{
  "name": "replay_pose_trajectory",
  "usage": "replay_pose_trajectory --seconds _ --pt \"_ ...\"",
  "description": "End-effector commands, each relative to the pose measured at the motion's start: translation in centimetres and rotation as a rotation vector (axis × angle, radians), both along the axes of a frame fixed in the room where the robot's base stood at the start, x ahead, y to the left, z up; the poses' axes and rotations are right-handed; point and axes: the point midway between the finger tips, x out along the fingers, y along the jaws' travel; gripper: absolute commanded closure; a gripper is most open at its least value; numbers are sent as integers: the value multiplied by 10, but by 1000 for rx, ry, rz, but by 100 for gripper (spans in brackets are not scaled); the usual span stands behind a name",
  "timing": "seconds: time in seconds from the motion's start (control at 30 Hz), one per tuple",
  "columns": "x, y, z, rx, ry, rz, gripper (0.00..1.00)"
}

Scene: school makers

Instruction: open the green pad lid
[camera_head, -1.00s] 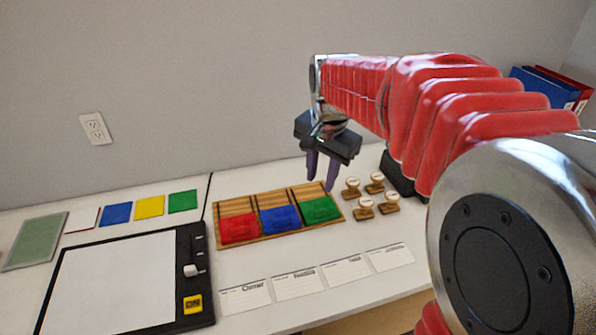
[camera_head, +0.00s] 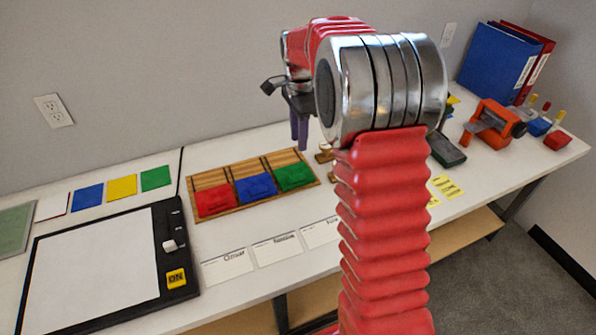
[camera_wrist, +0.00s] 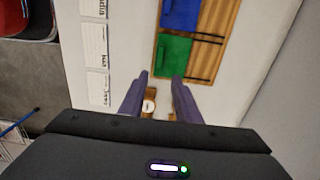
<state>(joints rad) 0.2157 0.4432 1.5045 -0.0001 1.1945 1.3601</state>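The green pad (camera_head: 294,177) sits at the right end of a wooden tray (camera_head: 240,200), with its lid shut. The blue pad (camera_head: 256,187) and the red pad (camera_head: 215,201) lie left of it. In the wrist view the green pad (camera_wrist: 173,57) is just ahead of my gripper (camera_wrist: 158,80), and part of the blue pad (camera_wrist: 181,13) shows beyond it. My gripper (camera_head: 299,145) points down with two purple fingers, apart and empty. It is above the table near the green pad, not touching it.
Wooden stamps (camera_wrist: 149,104) stand below and between my fingers. White labelled cards (camera_head: 222,265) lie in front of the tray. A black-framed board (camera_head: 178,290) is at left. An orange device (camera_head: 492,124) and binders (camera_head: 497,57) stand at right.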

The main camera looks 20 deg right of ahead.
Motion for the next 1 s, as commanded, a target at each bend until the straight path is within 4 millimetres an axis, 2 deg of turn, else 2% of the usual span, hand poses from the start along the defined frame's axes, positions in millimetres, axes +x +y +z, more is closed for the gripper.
replay_pose_trajectory --seconds 0.2,0.37,1.0 --pt "0 0 -1 0 0 1 70" --pt "-1 0 -11 0 2 2 70" --pt "-1 0 -105 1 3 2 70"
